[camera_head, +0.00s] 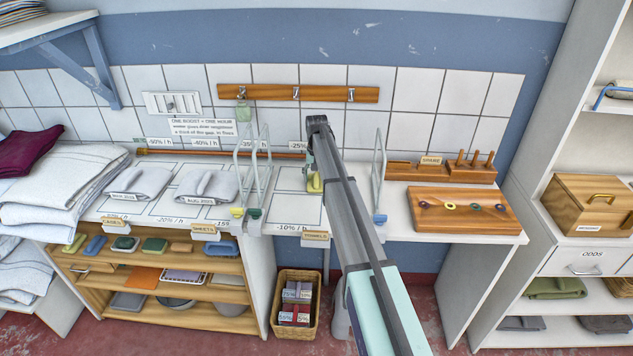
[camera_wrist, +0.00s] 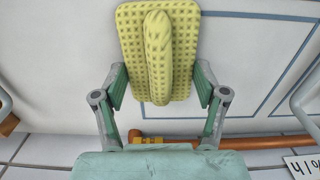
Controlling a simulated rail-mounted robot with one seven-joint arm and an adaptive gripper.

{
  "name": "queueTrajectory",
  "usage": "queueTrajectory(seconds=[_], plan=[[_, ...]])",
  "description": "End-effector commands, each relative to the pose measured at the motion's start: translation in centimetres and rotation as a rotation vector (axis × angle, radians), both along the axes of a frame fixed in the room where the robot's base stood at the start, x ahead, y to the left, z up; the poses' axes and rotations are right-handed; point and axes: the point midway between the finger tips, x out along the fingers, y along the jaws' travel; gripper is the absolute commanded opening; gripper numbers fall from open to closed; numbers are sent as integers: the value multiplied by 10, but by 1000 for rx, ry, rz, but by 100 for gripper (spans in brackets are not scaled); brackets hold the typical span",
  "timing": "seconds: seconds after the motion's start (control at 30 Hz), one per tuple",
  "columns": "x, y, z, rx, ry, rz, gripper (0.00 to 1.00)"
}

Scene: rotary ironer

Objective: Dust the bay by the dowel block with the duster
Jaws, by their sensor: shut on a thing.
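The duster is a yellow dotted pad with a raised ridge. It fills the upper middle of the wrist view (camera_wrist: 182,50) and shows small in the head view (camera_head: 315,184). My gripper (camera_head: 312,165) is shut on its ridge, over the counter between two wire dividers; my arm hides part of that bay. I cannot tell whether the pad touches the counter. The dowel block (camera_head: 442,173), wooden with upright pegs and a SPARE label, stands at the back right, beyond the right divider. Outlined bays mark the white counter (camera_head: 293,207).
Wire dividers stand left (camera_head: 252,175) and right (camera_head: 379,170) of my gripper. A brown rod (camera_head: 215,153) lies along the back. Grey cloths (camera_head: 208,186) lie on the left bays. A wooden board (camera_head: 462,222) with small rings sits front right. A hook rail (camera_head: 320,94) hangs above.

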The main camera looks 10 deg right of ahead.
Motion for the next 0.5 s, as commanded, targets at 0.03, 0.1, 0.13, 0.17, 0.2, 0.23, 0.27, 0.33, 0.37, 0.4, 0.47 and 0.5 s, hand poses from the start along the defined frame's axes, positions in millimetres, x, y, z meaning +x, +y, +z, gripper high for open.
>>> queueTrajectory(seconds=[0.03,0.1,0.13,0.17,0.2,0.23,0.27,0.33,0.37,0.4,0.47,0.5], plan=[[-10,2,0,0,1,0,39],[-17,3,-1,0,1,0,39],[-20,4,-1,0,1,0,39],[-22,5,-1,0,1,0,39],[-26,5,-1,0,1,0,39],[-28,6,-1,0,1,0,39],[-31,6,0,0,1,0,39],[-37,8,0,0,2,-1,39],[-40,8,0,0,2,-1,39],[-43,9,-1,0,2,-1,39],[-49,10,-1,0,2,-1,39],[-52,11,-1,0,2,-2,39]])
